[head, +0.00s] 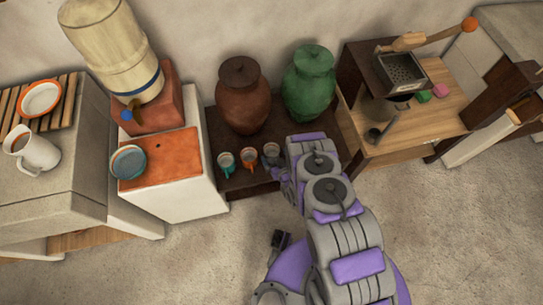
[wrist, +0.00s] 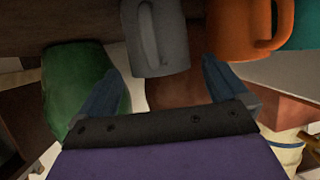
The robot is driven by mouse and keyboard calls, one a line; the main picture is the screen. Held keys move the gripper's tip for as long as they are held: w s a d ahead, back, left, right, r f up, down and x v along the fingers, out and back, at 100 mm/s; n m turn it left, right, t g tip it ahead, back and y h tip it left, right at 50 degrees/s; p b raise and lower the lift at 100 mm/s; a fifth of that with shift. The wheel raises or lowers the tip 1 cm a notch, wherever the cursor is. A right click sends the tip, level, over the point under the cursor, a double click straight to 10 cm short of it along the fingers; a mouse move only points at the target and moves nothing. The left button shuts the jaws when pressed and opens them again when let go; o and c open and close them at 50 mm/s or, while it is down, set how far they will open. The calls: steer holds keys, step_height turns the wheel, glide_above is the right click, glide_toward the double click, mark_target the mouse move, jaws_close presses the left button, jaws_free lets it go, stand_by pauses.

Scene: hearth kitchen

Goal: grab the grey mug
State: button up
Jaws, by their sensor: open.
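The grey mug (head: 271,151) stands on a low dark wooden shelf (head: 240,184), at the right end of a row of mugs. My gripper (head: 281,172) is just in front of it in the head view, partly hidden by my own arm. In the wrist view the grey mug (wrist: 157,45) is at the top middle, with its handle facing the camera. My open gripper (wrist: 160,66) has one blue finger at each side of the mug's near edge. The gap between the fingers is wider than the mug. I cannot tell whether a finger touches it.
An orange mug (head: 248,157) stands close beside the grey one, with a teal mug (head: 226,162) beyond it. A brown jar (head: 243,98) and a green jar (head: 309,85) stand behind. A wooden table (head: 415,127) is at the right. The floor in front is clear.

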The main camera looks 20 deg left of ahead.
mark_target(269, 145)
steer(key=b+x, duration=0.1)
steer(key=x, duration=0.2)
steer(key=shift+w+a+r+b, duration=0.1)
steer(key=shift+w+a+b, duration=0.15)
steer(key=shift+a+b, duration=0.1)
steer(key=shift+w+d, duration=0.1)
steer(key=shift+w, duration=0.1)
steer(key=c, duration=1)
